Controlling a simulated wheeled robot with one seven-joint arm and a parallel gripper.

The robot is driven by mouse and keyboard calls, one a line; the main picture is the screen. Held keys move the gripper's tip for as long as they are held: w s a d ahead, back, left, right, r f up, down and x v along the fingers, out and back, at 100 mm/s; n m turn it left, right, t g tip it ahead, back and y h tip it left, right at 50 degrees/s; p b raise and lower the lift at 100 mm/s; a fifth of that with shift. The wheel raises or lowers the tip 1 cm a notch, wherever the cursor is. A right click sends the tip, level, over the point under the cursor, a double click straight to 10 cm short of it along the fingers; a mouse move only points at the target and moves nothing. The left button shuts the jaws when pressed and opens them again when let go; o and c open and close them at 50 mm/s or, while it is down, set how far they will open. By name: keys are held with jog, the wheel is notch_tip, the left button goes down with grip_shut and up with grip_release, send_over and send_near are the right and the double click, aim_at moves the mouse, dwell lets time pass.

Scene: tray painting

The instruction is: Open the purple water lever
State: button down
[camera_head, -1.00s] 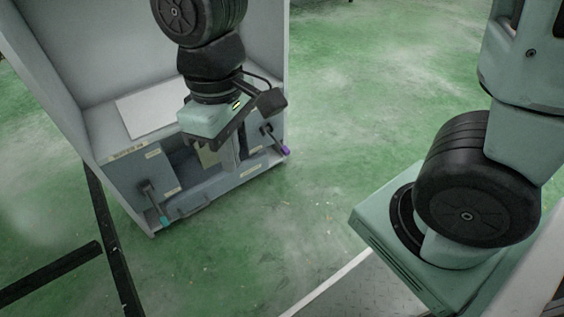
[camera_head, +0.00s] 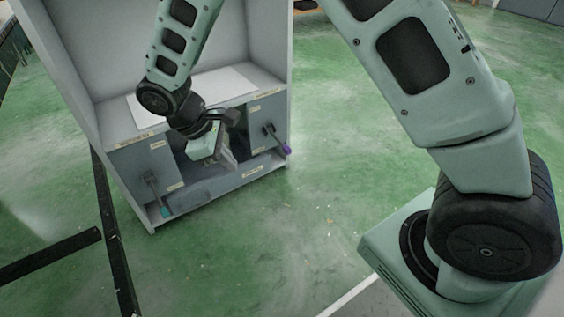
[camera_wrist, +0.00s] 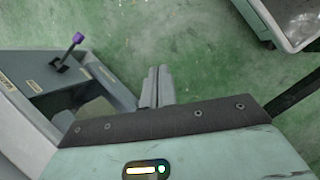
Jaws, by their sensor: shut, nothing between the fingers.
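The purple-tipped lever (camera_head: 286,150) is on the right front panel of the grey cabinet, its dark arm slanting down to the right. It also shows in the wrist view (camera_wrist: 77,39), at the upper left, with its tip pointing up. My gripper (camera_head: 229,160) is in front of the cabinet's middle recess, to the left of the purple lever and apart from it. In the wrist view its two grey fingers (camera_wrist: 157,86) are together, with nothing between them. The fingers are partly hidden by my wrist in the head view.
A teal-tipped lever (camera_head: 165,211) is on the cabinet's left front panel. A white sheet (camera_head: 232,80) lies on the cabinet's top (camera_head: 112,120). Side walls rise at both ends. Green floor is clear right of the cabinet; black rails (camera_head: 118,245) lie at left.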

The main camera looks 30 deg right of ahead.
aim_at(279, 142)
jog(key=w+d+f+n+t+h+b, duration=0.1)
jog(key=w+d+f+n+h+b, duration=0.15)
jog(key=w+d+f, duration=0.4)
jog(key=w+d+f+n+t+h+b, duration=0.1)
jog(key=w+d+f+h, duration=0.25)
jog(key=f, duration=0.65)
jog(key=w+d+f+n+t+h+b, duration=0.1)
jog(key=w+d+f+n+h, duration=0.2)
jog(key=w+f, duration=0.4)
jog(key=s+b+x, duration=0.1)
jog(key=b+x, duration=0.4)
jog(key=x, duration=0.7)
jog(key=shift+m+h, duration=0.3)
jog(key=shift+m, duration=0.05)
jog(key=r, duration=0.2)
jog(key=s+r+b, duration=0.1)
jog(key=r, duration=0.1)
jog(key=shift+r, duration=0.2)
